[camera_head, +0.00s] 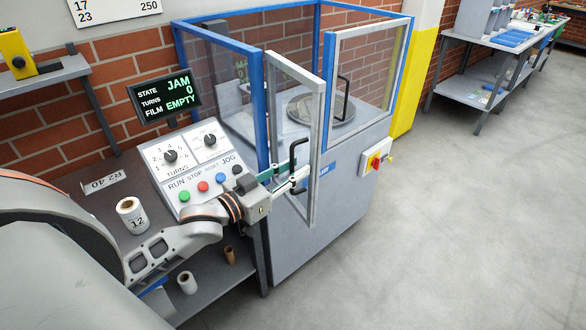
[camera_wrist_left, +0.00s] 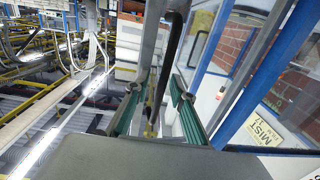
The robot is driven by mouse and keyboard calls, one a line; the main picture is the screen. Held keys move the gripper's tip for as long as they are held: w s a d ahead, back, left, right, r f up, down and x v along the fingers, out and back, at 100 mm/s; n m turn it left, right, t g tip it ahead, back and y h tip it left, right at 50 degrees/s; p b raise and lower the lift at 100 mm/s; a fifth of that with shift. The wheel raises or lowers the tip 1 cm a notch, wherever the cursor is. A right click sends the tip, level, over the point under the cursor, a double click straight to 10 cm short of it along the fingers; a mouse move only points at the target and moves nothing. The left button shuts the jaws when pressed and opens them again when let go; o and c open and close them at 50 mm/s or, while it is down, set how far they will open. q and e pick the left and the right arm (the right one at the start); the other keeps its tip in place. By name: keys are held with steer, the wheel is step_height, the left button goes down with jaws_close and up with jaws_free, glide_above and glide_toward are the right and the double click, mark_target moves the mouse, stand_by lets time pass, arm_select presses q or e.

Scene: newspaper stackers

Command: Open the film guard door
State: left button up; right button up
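The film guard door (camera_head: 318,150) is a grey-framed clear panel on the blue-framed wrapper enclosure. It stands ajar, swung outward at an angle to the front. Its black handle (camera_head: 294,152) faces my arm. My left gripper (camera_head: 294,181) is at the lower end of this handle. In the left wrist view, the dark handle bar (camera_wrist_left: 175,45) runs between the green-padded fingers of my left gripper (camera_wrist_left: 160,92), with gaps visible beside it. The fingers look open around it; contact is not clear. My right gripper is out of view.
A second grey-framed panel (camera_head: 374,65) with a black handle is to the right, by a turntable (camera_head: 320,107). A red switch (camera_head: 376,161) is right. Floor at right is clear.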

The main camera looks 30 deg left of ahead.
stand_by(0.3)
arm_select(q)
steer(key=v, duration=1.2)
stand_by(0.4)
step_height(320, 180, down, 17)
steer(key=s+g+y, duration=0.2)
steer(key=g+y, duration=0.1)
steer(key=s+d+f+g, duration=0.2)
steer(key=d+f, duration=0.3)
steer(key=f, duration=0.3)
steer(key=s+d+f+g, duration=0.1)
steer(key=s+d+f, duration=0.4)
steer(key=f, duration=0.4)
steer(key=shift+s+d+m+g, duration=0.2)
steer(key=shift+d+m+g, duration=0.2)
steer(key=shift+d, duration=0.35)
